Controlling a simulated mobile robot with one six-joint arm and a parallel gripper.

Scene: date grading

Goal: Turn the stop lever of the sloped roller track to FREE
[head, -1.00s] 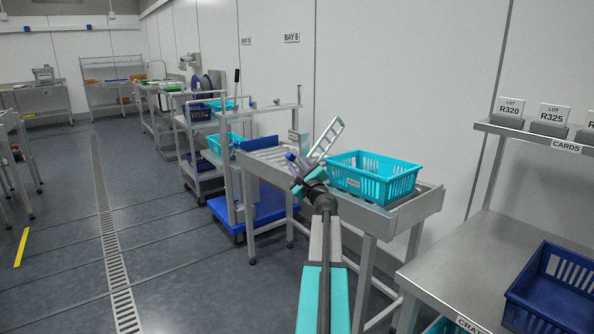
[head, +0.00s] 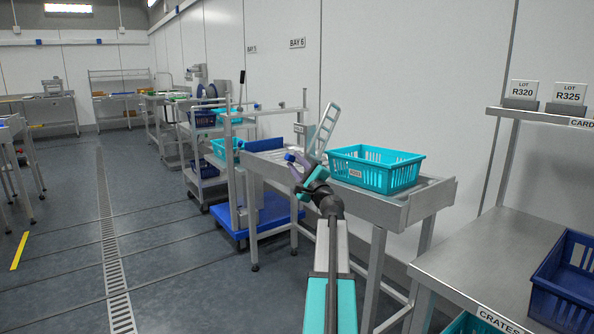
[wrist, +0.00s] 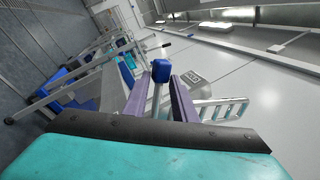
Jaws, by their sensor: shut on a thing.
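The stop lever shows as a grey bar with a blue knob (wrist: 162,72) in the wrist view; the knob also shows in the head view (head: 290,157). My gripper (head: 301,168) is at the near side of the sloped roller track (head: 385,204). Its two purple fingers (wrist: 161,98) are shut around the lever bar, just below the knob. A pale slotted gate (head: 325,130) stands steeply above the track, behind my gripper. It also shows in the wrist view (wrist: 222,109). The lever's pivot and any FREE marking cannot be made out.
A turquoise crate (head: 376,172) sits on the track, right of the gate. A trolley with a blue deck (head: 262,217) stands at the track's left end. A steel table (head: 480,262) with a dark blue crate (head: 568,283) is at the right. The floor at left is open.

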